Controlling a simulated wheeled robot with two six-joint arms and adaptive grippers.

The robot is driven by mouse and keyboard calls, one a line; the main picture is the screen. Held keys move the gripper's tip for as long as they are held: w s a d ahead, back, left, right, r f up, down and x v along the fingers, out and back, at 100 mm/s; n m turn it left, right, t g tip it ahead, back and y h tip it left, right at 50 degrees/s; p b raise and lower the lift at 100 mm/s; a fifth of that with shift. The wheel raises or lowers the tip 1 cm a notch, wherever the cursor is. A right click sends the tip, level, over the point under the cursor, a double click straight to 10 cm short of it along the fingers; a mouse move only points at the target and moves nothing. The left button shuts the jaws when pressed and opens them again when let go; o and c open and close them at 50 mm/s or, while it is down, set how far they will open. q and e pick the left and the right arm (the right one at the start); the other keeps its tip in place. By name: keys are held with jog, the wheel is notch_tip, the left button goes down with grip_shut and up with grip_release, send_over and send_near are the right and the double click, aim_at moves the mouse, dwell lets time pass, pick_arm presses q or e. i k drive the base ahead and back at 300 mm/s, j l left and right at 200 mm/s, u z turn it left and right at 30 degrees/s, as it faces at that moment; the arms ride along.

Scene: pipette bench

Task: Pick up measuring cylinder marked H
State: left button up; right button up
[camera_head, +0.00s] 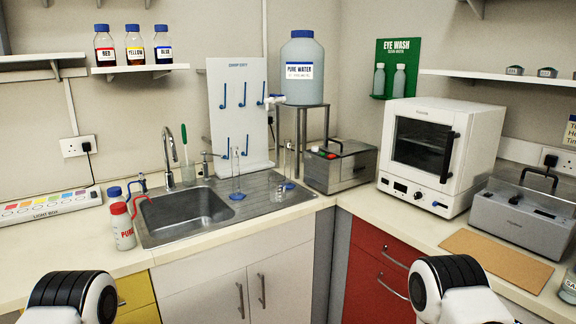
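Two clear, slim measuring cylinders with blue bases stand upright by the sink. One cylinder (237,178) stands between the basin and the drainboard. The other cylinder (288,166) stands farther back on the right of the drainboard. I cannot read a letter H on either one. My two arms show only as black and white arm parts at the bottom left and bottom right. Both grippers are out of the picture, and neither arm touches a cylinder.
The steel sink (164,236) has a tap (167,160) behind it. Red-capped (122,226) and blue-capped bottles stand left of it. A pegboard (226,100) and a pure water tank (302,68) on a stand are behind. A metal bath (340,168) and white oven (440,155) stand right.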

aim_at(287, 142)
jog(key=i+z, duration=0.2)
jog(key=z, duration=0.3)
jog(key=i+j+z, duration=0.1)
jog(key=z, duration=0.4)
jog(key=i+j, duration=0.05)
jog(key=i, duration=0.05)
